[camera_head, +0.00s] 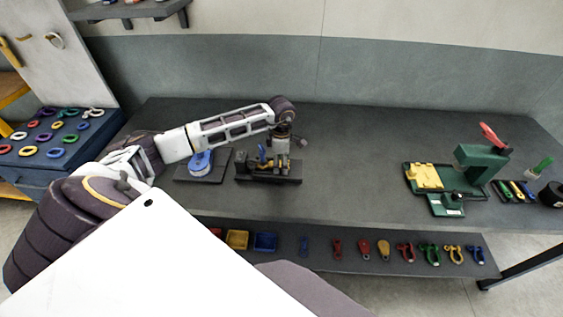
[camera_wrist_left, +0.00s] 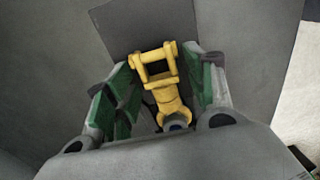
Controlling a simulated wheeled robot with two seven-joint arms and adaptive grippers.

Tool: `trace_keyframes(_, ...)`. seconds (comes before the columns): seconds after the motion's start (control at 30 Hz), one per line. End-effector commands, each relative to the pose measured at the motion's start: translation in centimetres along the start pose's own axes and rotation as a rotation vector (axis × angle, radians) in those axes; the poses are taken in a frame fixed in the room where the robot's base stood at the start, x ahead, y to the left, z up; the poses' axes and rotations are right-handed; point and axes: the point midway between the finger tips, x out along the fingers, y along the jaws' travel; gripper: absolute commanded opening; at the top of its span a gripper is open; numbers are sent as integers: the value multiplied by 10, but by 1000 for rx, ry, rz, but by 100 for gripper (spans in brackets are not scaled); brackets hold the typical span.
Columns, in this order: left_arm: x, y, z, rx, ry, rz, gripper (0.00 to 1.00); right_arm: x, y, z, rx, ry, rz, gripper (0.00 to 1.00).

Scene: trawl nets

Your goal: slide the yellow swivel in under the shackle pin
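My left gripper (camera_head: 281,146) points down over a small black fixture (camera_head: 268,178) at the middle left of the table. The swivel's other end lies toward the palm, by a small blue part. A blue upright piece (camera_head: 262,154), perhaps the shackle, stands in the fixture beside the gripper. The gripper hides much of the fixture, and I cannot make out the pin. My right gripper is not in view.
A blue spool (camera_head: 201,163) on a dark plate sits just left of the fixture. A green press (camera_head: 480,165) with a yellow block (camera_head: 425,176) stands at the right. The table's middle is clear.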

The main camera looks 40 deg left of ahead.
Motion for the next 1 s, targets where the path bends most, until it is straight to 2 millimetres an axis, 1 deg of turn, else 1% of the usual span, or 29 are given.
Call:
trace_keyframes(0.37,0,0,0,0,0,0,62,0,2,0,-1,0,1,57)
trace_keyframes(0.57,-9,0,0,0,-1,1,62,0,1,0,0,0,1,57)
trace_keyframes(0.77,-31,1,0,0,-1,3,62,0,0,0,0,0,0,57)
trace_keyframes(1.0,-66,1,0,0,-2,3,62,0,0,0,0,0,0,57)
